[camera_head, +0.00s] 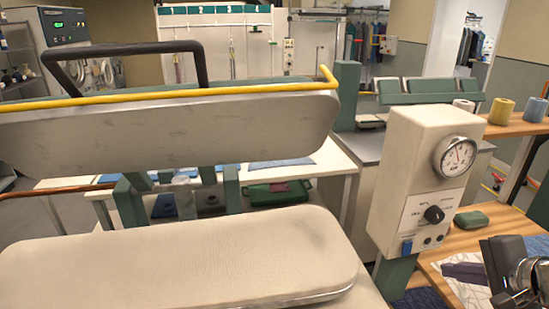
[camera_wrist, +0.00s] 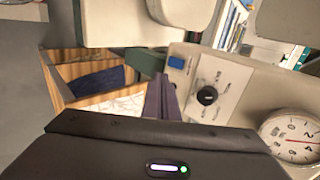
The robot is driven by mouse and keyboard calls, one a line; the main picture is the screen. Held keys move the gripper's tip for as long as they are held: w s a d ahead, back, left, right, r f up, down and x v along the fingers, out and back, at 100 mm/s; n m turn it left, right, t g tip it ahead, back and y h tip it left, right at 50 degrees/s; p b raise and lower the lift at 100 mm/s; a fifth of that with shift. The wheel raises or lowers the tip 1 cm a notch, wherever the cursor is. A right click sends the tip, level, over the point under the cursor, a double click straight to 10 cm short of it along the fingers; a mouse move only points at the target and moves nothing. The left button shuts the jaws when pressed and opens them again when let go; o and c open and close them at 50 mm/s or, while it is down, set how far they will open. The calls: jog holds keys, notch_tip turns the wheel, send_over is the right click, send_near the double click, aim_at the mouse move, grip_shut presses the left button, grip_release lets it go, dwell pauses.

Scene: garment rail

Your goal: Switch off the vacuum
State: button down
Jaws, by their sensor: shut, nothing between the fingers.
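The cream control box (camera_head: 405,160) stands at the right of the press. Its panel carries a black rotary knob (camera_head: 434,214) with small labels I cannot read, a blue rocker switch (camera_head: 407,247) and a round dial gauge (camera_head: 457,157). The wrist view shows the knob (camera_wrist: 207,96), the blue switch (camera_wrist: 176,62) and part of the gauge (camera_wrist: 292,141). I cannot tell which control is for the vacuum or its setting. My gripper (camera_head: 462,271) is below and right of the panel, apart from it. Its fingers (camera_wrist: 165,94) are shut and empty.
The padded press board (camera_head: 180,262) lies left of the box under the raised press head (camera_head: 170,130) with its yellow bar. A wooden bench (camera_head: 500,235) at right holds a green pad (camera_head: 472,220) and folded cloth. Thread cones (camera_head: 501,111) stand on a shelf behind.

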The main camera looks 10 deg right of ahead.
aim_at(408, 251)
jog(key=w+r+x, duration=0.1)
jog(key=x, duration=1)
jog(key=shift+w, duration=0.45)
jog(key=shift+r, duration=0.1)
jog(key=shift+w, duration=0.1)
jog(key=shift+r, duration=0.75)
